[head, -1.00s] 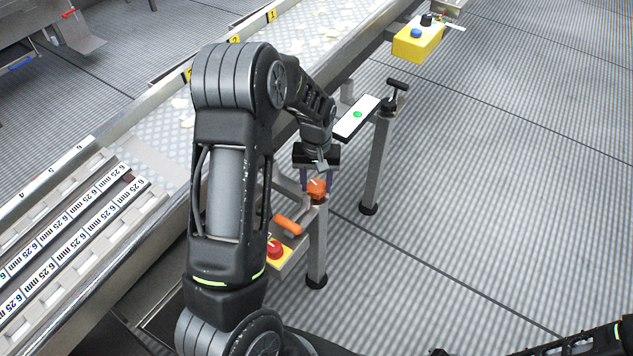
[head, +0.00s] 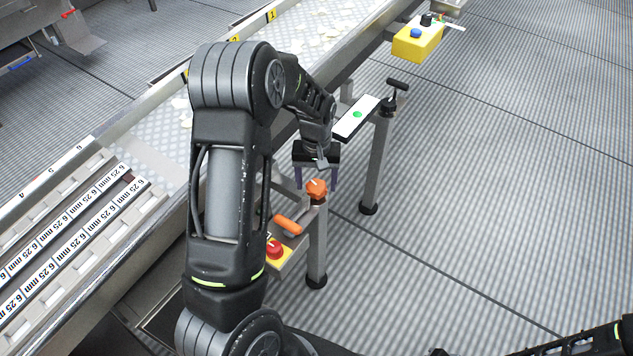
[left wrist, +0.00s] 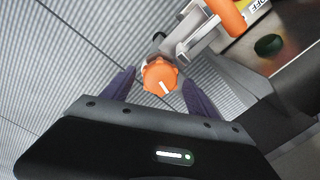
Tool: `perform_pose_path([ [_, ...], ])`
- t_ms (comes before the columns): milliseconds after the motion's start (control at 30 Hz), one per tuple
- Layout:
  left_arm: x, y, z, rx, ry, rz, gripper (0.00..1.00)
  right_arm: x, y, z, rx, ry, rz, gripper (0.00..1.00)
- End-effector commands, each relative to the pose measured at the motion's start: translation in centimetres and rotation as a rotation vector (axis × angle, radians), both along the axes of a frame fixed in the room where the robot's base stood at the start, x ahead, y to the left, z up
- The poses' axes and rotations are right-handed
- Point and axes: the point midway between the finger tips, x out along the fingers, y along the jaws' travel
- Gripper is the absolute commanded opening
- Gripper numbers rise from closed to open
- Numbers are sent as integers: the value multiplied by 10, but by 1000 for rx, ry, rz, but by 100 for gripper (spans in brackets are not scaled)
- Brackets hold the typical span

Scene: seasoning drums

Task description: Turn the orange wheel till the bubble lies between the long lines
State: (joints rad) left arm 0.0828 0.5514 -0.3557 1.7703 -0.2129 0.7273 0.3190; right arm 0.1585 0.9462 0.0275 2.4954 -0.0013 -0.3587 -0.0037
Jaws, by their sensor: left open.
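The orange wheel (head: 317,190) is a lobed knob with a white mark, on top of a grey post below the conveyor. My left gripper (head: 316,179) is open, its two dark fingers apart on either side of the wheel and its palm just above. In the left wrist view, the wheel (left wrist: 160,76) sits between the spread fingertips (left wrist: 158,82), with a gap visible on both sides. A white plate with a green spot (head: 357,114) lies beyond the gripper. Whether this spot is the bubble, and any long lines, are too small to tell. My right gripper is out of view.
An orange handle (head: 288,225) and a red button on a yellow box (head: 276,250) are close to the wheel's post. A black T-handle (head: 397,86) tops another post behind. A yellow control box (head: 417,44) stands farther back. The floor at right is clear.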

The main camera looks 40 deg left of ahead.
Motion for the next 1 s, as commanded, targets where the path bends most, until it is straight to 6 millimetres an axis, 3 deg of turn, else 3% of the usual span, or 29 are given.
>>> perform_pose_path([
  [433, 0, 0, 66, 0, -1, 0, 68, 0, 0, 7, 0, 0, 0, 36],
  [1000, 0, 0, 71, 0, 0, 0, 68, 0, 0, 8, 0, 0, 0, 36],
])
